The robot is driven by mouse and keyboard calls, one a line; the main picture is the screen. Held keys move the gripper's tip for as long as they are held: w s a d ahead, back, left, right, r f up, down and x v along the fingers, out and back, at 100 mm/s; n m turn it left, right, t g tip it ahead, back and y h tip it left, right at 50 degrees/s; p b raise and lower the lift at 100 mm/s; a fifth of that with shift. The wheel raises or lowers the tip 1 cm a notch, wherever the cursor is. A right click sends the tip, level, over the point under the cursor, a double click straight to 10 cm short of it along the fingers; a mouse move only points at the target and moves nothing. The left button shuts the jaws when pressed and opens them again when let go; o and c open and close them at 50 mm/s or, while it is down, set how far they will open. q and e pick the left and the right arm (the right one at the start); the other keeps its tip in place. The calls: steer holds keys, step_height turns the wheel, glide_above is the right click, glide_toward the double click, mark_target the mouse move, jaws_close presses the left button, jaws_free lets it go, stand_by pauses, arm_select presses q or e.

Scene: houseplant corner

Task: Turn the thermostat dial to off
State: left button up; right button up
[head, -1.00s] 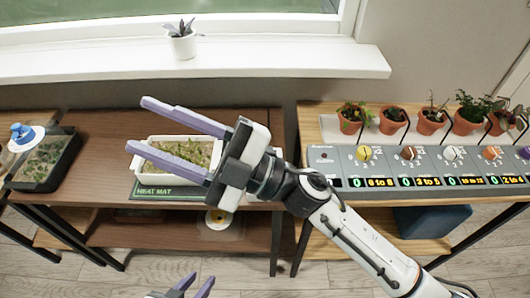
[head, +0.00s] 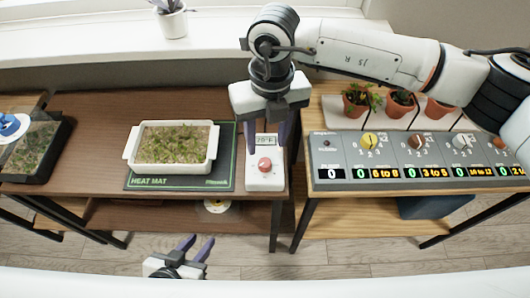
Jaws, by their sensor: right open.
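The thermostat (head: 264,178) is a white box with a small display and a red dial (head: 264,165), at the right end of the dark wood table. The display is partly covered by my gripper and too small to read surely. My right gripper (head: 268,138) is open, pointing down over the thermostat's far part, its purple fingers spread to either side of the display. Whether it touches the box I cannot tell. My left gripper (head: 195,246) is open and empty, low in front of the table.
A white tray of seedlings (head: 173,170) sits on the heat mat (head: 150,183) left of the thermostat. A grey control panel (head: 390,146) and potted plants (head: 358,105) stand on the lighter table to the right. A lidded container (head: 35,150) is at far left.

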mark_target(265, 161)
steer(key=f, duration=0.7)
steer(key=shift+a, duration=0.2)
steer(key=c, duration=1)
steer(key=shift+c, duration=0.2)
